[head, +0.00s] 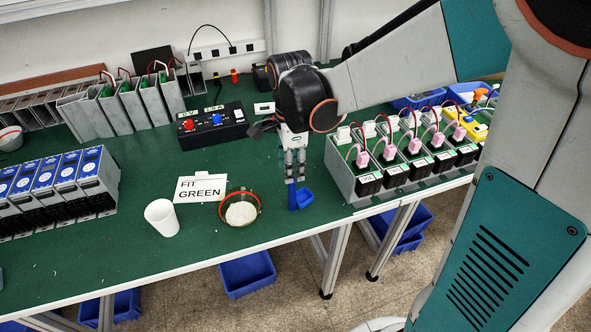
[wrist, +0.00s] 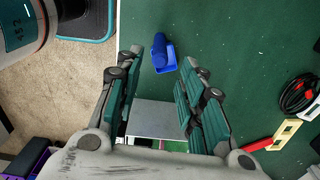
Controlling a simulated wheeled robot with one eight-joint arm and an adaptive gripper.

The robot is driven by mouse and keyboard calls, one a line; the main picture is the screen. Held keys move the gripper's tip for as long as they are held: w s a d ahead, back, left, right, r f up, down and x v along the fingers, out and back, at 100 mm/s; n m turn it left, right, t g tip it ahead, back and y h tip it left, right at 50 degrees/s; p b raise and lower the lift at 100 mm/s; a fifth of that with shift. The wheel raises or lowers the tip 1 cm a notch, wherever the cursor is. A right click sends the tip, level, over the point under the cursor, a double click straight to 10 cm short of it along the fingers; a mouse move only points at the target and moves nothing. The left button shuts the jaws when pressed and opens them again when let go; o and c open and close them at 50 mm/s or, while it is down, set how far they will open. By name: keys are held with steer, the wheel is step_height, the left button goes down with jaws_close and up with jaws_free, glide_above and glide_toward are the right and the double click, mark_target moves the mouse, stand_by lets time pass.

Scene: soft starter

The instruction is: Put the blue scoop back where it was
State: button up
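The blue scoop (head: 304,198) lies on the green bench near its front edge, to the right of a clear bowl (head: 241,209) with a red rim and pale contents. My gripper (head: 295,178) points down just above and behind the scoop. In the wrist view the fingers of my gripper (wrist: 162,62) stand wide apart with nothing between their pads. There the scoop (wrist: 161,54) shows around the fingertips' far end, with a gap to each finger. Whether the fingertips are at the scoop's height is hard to tell.
A white cup (head: 162,217) and a "FIT GREEN" card (head: 201,189) are left of the bowl. A row of grey units with pink parts (head: 390,152) stands close on the right. A black control box (head: 212,126) is behind. The bench's front edge is near.

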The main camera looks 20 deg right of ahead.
steer(key=shift+s+r+n, duration=0.25)
steer(key=shift+r+n, duration=0.05)
steer(key=shift+r, duration=0.15)
steer(key=s+d+r+n+t, duration=0.2)
steer(key=s+r+n+t, duration=0.5)
steer(key=s+n, duration=0.6)
steer(key=r+n, duration=0.1)
steer(key=n, duration=0.4)
steer(key=shift+s+d+r, duration=0.2)
steer(key=shift+d+r, duration=0.1)
steer(key=shift+r, duration=0.1)
